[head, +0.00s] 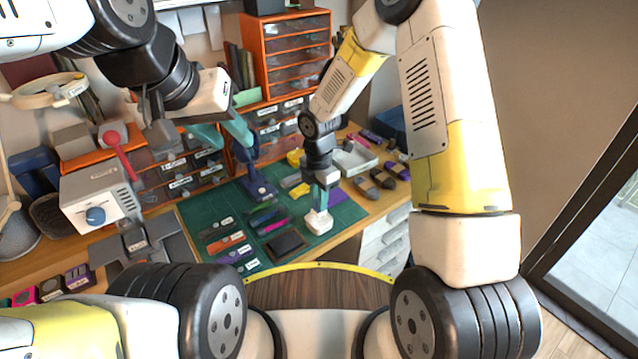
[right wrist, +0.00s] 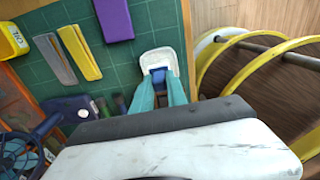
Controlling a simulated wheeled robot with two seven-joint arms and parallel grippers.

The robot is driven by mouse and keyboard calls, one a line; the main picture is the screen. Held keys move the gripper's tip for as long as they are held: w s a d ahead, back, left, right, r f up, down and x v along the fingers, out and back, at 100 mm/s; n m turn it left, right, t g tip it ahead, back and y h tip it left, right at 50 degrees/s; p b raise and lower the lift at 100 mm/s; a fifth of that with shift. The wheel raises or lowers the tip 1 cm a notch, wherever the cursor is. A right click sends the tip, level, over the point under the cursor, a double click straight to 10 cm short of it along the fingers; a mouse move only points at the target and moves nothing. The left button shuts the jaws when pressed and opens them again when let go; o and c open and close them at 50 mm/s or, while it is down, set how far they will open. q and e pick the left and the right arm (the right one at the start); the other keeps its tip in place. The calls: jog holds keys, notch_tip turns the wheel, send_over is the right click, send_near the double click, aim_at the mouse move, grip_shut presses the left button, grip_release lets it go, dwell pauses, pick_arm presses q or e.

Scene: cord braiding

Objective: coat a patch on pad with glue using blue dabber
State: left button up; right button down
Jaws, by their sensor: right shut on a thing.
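My right gripper (head: 319,194) points down at the right end of the green mat (head: 195,218). Its teal fingers, also in the right wrist view (right wrist: 161,92), are shut on the blue dabber (right wrist: 158,75). The dabber is at a white rounded pad (head: 319,222), which also shows in the right wrist view (right wrist: 160,55). Whether the dabber touches the pad is hard to tell, and no glue patch can be made out. My left gripper (head: 222,133) is open and empty above the back of the mat, near a navy stand (head: 257,187).
A dark square (head: 286,243) and several labelled strips lie on the mat. A purple piece (right wrist: 114,18), a yellow bar (right wrist: 80,52) and a grey bar (right wrist: 53,60) lie near the white pad. Orange drawers (head: 287,55) stand behind; a white machine (head: 95,195) stands left.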

jog(key=shift+r, duration=2.15)
